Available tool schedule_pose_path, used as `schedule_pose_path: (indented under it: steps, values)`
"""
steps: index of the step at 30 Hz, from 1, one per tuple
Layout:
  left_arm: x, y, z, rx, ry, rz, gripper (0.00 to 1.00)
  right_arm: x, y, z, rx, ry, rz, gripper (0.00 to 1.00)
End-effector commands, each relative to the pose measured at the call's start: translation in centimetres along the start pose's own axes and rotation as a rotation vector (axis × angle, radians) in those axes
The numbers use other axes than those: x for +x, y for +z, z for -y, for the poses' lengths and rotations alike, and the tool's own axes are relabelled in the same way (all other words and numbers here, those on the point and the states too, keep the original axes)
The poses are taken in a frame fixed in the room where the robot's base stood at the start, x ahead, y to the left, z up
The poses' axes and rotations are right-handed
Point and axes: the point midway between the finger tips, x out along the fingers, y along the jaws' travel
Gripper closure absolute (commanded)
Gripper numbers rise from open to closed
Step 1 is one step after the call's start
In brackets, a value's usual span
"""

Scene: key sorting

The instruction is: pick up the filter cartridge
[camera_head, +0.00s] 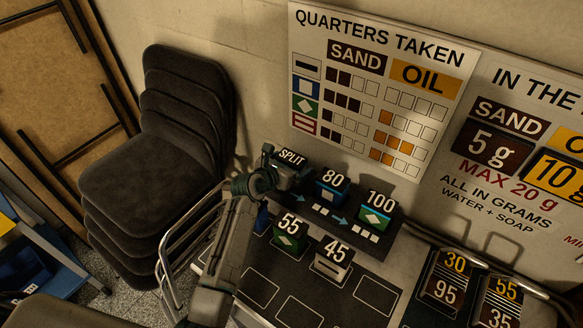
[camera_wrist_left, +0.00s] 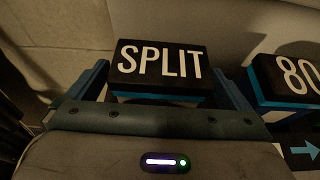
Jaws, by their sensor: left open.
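Several boxy blocks with dark, numbered or lettered tops stand on the table; I cannot tell from a label which is the filter cartridge. The block marked SPLIT (camera_head: 291,158) stands at the back left of a dark board, and it fills the middle of the left wrist view (camera_wrist_left: 160,62). My left gripper (camera_wrist_left: 163,88) is open, with one blue finger on each side of the SPLIT block and a gap showing at the right. In the head view the left gripper (camera_head: 281,170) partly hides that block's front. My right gripper is not in view.
Blocks marked 80 (camera_head: 331,188) and 100 (camera_head: 376,214) stand right of SPLIT. Blocks 55 (camera_head: 290,233) and 45 (camera_head: 334,261) stand nearer. Labelled blocks sit in a rack (camera_head: 455,308) at right. Stacked chairs (camera_head: 150,170) stand left; charts (camera_head: 375,85) hang behind.

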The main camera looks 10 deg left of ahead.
Motion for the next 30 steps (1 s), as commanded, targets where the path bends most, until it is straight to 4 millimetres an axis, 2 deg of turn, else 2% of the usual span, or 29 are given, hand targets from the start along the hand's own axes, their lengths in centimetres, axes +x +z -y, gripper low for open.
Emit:
schedule_pose_path:
  steps: [8,16,24,26,30]
  values:
    - [0.3,-0.1,0.0,-0.001,0.000,-0.001,0.00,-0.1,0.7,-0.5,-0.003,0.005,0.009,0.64]
    - [0.3,-0.1,0.0,0.000,0.000,-0.001,0.51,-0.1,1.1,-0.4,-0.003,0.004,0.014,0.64]
    - [0.2,0.3,0.0,0.000,0.000,0.002,0.50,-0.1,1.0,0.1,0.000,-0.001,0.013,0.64]
    - [0.0,0.8,0.0,0.001,0.000,0.003,0.50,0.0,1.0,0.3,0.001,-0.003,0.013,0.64]
    - [-0.9,3.2,0.0,0.001,0.000,0.007,0.50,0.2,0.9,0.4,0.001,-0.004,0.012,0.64]
